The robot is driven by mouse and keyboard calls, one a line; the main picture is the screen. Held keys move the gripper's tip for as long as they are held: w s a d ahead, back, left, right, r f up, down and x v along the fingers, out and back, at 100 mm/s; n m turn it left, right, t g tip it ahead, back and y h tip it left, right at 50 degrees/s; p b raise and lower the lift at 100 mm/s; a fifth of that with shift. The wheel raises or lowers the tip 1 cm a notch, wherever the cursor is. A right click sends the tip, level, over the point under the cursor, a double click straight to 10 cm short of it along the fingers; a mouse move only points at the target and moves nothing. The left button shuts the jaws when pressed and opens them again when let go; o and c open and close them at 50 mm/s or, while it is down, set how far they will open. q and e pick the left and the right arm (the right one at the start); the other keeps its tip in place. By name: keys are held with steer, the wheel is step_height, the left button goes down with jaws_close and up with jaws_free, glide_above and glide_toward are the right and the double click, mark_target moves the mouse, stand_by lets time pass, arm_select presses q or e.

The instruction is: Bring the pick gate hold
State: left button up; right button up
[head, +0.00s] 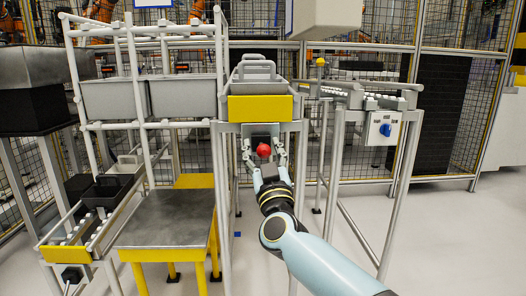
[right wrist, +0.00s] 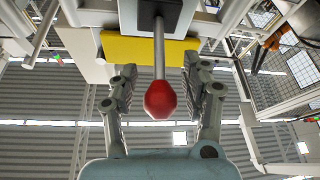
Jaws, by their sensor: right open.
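A red ball knob (head: 264,150) hangs under the yellow front plate of the middle stand. In the right wrist view the red knob (right wrist: 160,99) sits at the end of a grey rod (right wrist: 159,50). My right gripper (head: 264,143) is open, with one finger on each side of the knob. In the right wrist view the fingers (right wrist: 160,85) stand apart from the knob, with gaps on both sides. The yellow plate (head: 260,108) is above the knob, with grey bins (head: 257,70) behind it. My left gripper is not in view.
A steel-topped yellow table (head: 170,218) stands left of the middle stand. A roller chute with dark bins (head: 107,186) is farther left. A stand with a blue rotary switch (head: 385,129) is at the right. Wire fencing (head: 340,165) closes the back; the floor at right front is clear.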

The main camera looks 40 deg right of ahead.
steer(key=shift+w, duration=0.15)
jaws_close()
stand_by(0.5)
